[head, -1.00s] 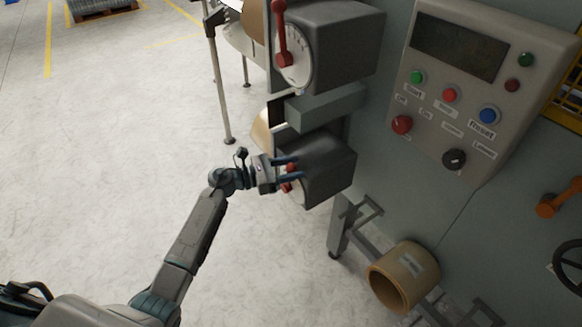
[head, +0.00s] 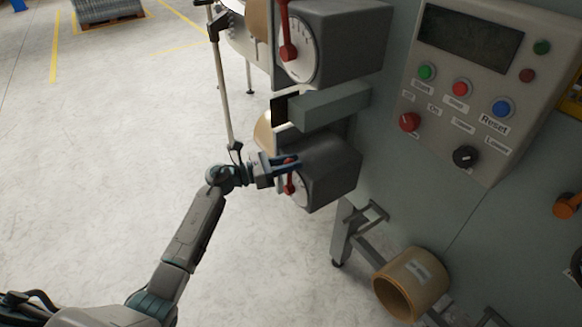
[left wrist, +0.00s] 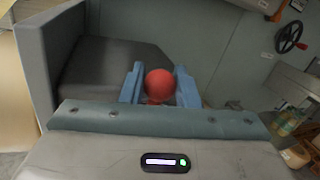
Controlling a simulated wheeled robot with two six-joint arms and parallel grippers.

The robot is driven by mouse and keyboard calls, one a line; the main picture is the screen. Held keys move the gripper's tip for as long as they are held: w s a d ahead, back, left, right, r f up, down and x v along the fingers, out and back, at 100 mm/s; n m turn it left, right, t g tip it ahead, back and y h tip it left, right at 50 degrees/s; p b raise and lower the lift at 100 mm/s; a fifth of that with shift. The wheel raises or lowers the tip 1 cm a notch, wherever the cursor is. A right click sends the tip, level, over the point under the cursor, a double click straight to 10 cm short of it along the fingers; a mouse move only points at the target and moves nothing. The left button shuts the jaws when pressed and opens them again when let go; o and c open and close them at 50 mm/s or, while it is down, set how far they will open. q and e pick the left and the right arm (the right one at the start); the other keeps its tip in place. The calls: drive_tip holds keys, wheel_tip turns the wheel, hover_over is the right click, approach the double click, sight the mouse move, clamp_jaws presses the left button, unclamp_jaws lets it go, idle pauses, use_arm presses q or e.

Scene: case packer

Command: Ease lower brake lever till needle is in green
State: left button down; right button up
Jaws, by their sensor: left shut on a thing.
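The lower brake lever (head: 290,186) is red and sits on the front of the lower dark grey box (head: 332,172). My left gripper (head: 286,162) reaches it from the left and is shut on its knob. In the left wrist view the round red knob (left wrist: 159,86) sits between the two blue fingers. The lower white dial (head: 301,191) shows only partly beside the lever; its needle and any green band cannot be made out. My right gripper is not in view.
An upper box (head: 345,45) with its own red lever (head: 287,35) and dial stands above, with a grey block (head: 325,106) between. A control panel (head: 470,85) is to the right. A tan roll (head: 410,283) sits low on the machine.

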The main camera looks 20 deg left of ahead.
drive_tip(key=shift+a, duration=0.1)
use_arm(q)
drive_tip(key=c, duration=1.1)
unclamp_jaws()
drive_tip(key=shift+s+a+f, duration=0.1)
drive_tip(key=shift+a, duration=0.1)
drive_tip(key=b+v, duration=0.4)
drive_tip(key=v, duration=0.6)
drive_tip(key=shift+s+a+b, duration=0.15)
drive_tip(key=shift+a+b, duration=0.05)
drive_tip(key=shift+b, duration=0.1)
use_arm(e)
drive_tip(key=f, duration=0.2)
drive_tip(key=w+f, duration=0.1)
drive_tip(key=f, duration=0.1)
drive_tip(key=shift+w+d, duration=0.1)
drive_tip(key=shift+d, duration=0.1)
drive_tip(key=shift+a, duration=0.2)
